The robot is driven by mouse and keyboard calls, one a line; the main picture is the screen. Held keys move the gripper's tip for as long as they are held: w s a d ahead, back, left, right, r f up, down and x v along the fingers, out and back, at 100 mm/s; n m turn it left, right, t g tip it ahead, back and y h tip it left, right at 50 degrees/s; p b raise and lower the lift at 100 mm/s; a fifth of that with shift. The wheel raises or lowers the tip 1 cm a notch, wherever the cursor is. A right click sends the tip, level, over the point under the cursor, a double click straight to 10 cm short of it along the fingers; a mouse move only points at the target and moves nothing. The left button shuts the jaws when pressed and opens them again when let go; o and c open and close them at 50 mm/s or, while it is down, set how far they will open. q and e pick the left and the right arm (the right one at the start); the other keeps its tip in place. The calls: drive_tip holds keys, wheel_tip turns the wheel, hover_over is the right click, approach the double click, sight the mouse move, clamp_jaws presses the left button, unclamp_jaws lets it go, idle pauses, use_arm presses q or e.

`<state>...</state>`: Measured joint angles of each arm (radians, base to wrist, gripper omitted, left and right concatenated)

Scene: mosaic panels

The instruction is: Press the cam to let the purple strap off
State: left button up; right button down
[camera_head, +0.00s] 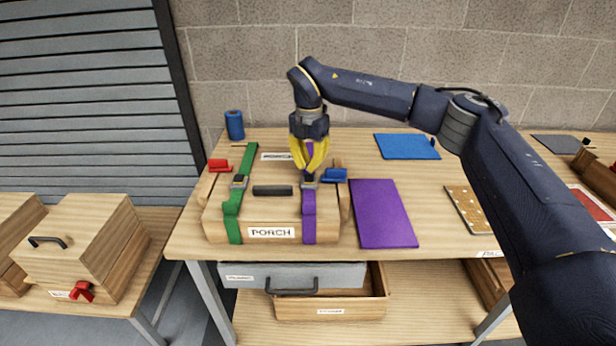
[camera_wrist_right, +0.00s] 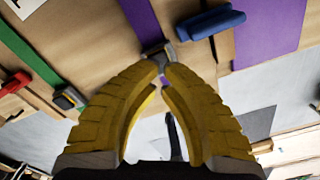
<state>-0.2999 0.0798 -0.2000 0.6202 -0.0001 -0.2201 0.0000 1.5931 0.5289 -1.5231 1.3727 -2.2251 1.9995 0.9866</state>
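The purple strap (camera_head: 309,215) runs over the wooden box labelled PORCH (camera_head: 270,218), right of its dark handle (camera_head: 272,190). Its small grey metal cam buckle (camera_head: 309,186) sits on the box's top front edge. The strap (camera_wrist_right: 140,18) and buckle (camera_wrist_right: 158,50) also show in the right wrist view. My right gripper (camera_head: 309,170) points down just above the buckle. Its yellow fingertips (camera_wrist_right: 163,68) are together with nothing seen between them; they look very near the buckle, but contact cannot be told. The strap's back part is partly hidden behind the gripper. My left gripper is out of view.
A green strap (camera_head: 233,220) with its own buckle (camera_head: 239,182) crosses the box's left side. A purple panel (camera_head: 382,213) lies right of the box.

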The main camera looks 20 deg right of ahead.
sight(309, 177)
drive_tip(key=shift+f, duration=2.15)
idle(1.2)
drive_tip(key=shift+r, duration=4.1)
